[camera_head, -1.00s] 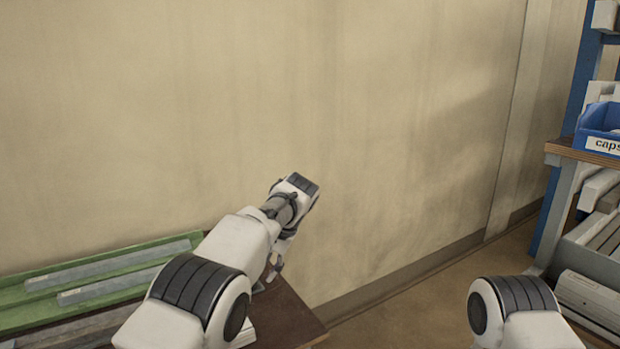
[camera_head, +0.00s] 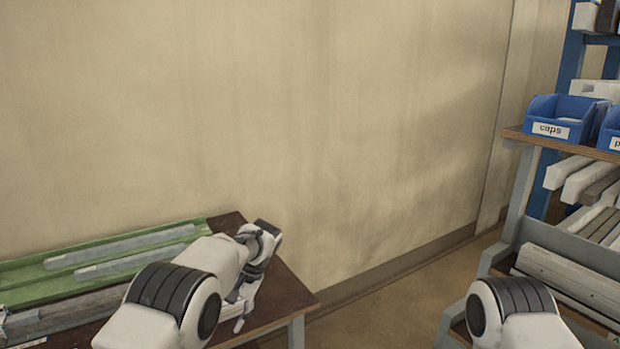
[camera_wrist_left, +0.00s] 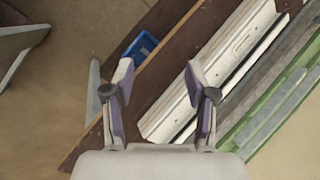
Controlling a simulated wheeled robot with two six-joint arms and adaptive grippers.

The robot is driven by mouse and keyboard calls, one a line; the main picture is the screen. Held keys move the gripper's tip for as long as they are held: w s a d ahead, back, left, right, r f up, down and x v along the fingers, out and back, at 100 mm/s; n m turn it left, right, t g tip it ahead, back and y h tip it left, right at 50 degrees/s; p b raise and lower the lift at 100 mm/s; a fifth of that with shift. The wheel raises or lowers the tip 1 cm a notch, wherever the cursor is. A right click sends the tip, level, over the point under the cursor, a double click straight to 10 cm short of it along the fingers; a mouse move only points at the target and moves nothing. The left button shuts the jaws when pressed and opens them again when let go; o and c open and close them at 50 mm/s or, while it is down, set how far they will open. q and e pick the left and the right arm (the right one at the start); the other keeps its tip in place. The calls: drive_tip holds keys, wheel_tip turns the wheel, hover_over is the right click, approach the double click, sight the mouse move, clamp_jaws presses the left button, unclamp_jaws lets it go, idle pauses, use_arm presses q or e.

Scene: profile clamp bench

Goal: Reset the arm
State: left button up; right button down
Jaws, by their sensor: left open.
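My left arm comes in from the lower left in the head view, with its left gripper (camera_head: 241,310) low over the right end of the bench (camera_head: 285,297). In the left wrist view the left gripper (camera_wrist_left: 160,108) is open, its two fingers apart with nothing between them. A white profile (camera_wrist_left: 238,50) lies on the bench below, to the right of and under the fingers. In the head view only a shoulder or elbow part of my right arm shows at the lower right; the right gripper is out of frame.
A green tray (camera_head: 20,272) with grey profiles (camera_head: 135,262) lies on the bench at left. At right stands a shelf with a blue "caps" bin (camera_head: 560,118) and several long profiles (camera_head: 600,205). A blue bin (camera_wrist_left: 140,46) shows in the wrist view. Floor between bench and shelf is clear.

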use_arm(q)
drive_tip(key=s+a+f+g+h, duration=0.1)
drive_tip(key=s+a+f+g, duration=0.15)
drive_tip(key=s+f, duration=0.75)
drive_tip(key=s+a+f+g+h, duration=0.1)
drive_tip(key=s+a+f, duration=0.3)
drive_tip(key=s+f, duration=0.6)
drive_tip(key=s+f+n+t+h, duration=0.3)
drive_tip(key=s, duration=2.4)
drive_tip(key=w+t, duration=0.1)
drive_tip(key=w, duration=0.1)
drive_tip(key=w+t, duration=0.1)
drive_tip(key=w, duration=0.1)
drive_tip(key=shift+w+t, duration=0.25)
drive_tip(key=shift+w, duration=0.05)
